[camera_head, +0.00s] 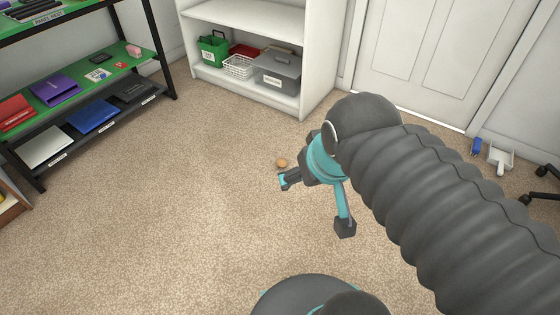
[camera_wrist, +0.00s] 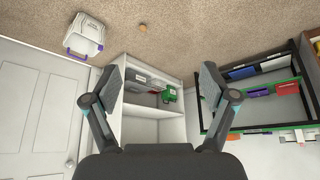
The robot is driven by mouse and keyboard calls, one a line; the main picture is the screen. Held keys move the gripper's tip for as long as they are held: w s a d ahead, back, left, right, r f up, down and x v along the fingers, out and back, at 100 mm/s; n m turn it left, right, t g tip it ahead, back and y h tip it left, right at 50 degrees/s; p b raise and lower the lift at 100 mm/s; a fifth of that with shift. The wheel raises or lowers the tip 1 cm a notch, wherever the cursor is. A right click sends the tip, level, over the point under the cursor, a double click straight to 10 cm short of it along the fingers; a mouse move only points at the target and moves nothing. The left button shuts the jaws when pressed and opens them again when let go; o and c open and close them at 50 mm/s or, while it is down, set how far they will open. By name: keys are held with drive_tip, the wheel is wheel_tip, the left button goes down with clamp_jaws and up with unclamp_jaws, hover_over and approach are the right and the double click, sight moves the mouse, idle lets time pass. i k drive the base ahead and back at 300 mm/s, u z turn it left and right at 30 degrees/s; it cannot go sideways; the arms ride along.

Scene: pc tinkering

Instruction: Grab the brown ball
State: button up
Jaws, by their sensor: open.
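A small brown ball (camera_head: 282,163) lies on the beige carpet, in the middle of the body camera view. A small orange-brown round thing (camera_wrist: 143,27) near the top of the wrist view is probably the same ball. My gripper (camera_head: 317,204) is open, its two fingers spread wide, with nothing between them. In the body camera view the ball shows just above the upper fingertip. I cannot tell the exact distance between them. In the wrist view the gripper (camera_wrist: 160,84) shows both fingers apart, and the ball appears beyond the fingertips.
A white shelf unit (camera_head: 240,50) holds a green box, a white basket and a grey bin. A black rack (camera_head: 165,60) with green shelves stands at the left. A white door (camera_head: 425,50) is behind. A white dustpan (camera_head: 499,157) lies at the right. Carpet around the ball is clear.

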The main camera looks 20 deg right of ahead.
sight(281, 163)
drive_tip(key=u, duration=1.6)
drive_tip(key=i, duration=2.9)
drive_tip(key=z, duration=3.3)
